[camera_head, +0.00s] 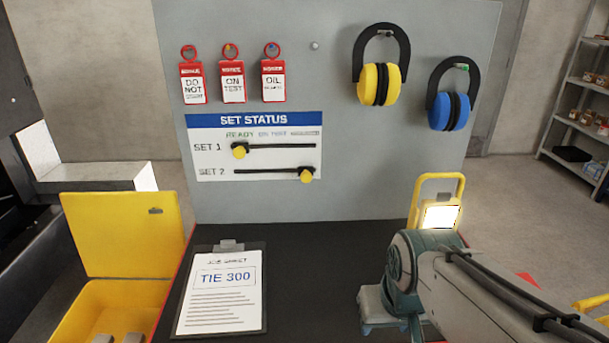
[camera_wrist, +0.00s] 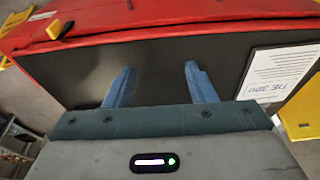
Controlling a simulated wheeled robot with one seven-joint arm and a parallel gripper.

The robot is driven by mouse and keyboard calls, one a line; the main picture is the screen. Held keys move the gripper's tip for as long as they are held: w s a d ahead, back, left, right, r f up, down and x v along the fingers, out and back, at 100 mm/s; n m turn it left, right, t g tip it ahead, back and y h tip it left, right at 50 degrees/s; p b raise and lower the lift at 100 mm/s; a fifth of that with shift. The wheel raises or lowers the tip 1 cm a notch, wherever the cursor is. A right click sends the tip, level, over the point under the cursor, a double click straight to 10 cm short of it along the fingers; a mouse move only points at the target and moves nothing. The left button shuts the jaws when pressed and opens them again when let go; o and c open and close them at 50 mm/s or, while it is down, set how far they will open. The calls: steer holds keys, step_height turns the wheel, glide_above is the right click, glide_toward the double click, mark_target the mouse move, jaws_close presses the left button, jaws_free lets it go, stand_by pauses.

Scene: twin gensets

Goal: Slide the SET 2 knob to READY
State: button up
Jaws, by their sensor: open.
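The SET STATUS board (camera_head: 254,188) is on the grey upright panel, with READY at the left of its header, ON TEST in the middle and a third, unreadable label at the right. The yellow SET 2 knob (camera_head: 306,175) is at the right end of the lower slot, under the third label. The yellow SET 1 knob (camera_head: 239,151) is at the left end of the upper slot, under READY. In the wrist view my gripper (camera_wrist: 161,82) is open and empty, its two blue fingers apart over the dark bench top. The board and knobs are outside the wrist view.
A clipboard (camera_head: 221,290) reading TIE 300 lies on the dark bench (camera_head: 310,255). An open yellow case (camera_head: 122,238) is at left. Red tags (camera_head: 232,84) and yellow ear defenders (camera_head: 379,84) hang above the board.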

stand_by(0.5)
steer(key=n+t+y+b, duration=0.7)
steer(key=n+t+b, duration=0.65)
steer(key=n, duration=0.95)
glide_toward(307, 178)
steer(key=p+x, duration=0.2)
steer(key=x, duration=0.8)
steer(key=shift+w+a+p, duration=0.15)
steer(key=shift+w+p, duration=0.2)
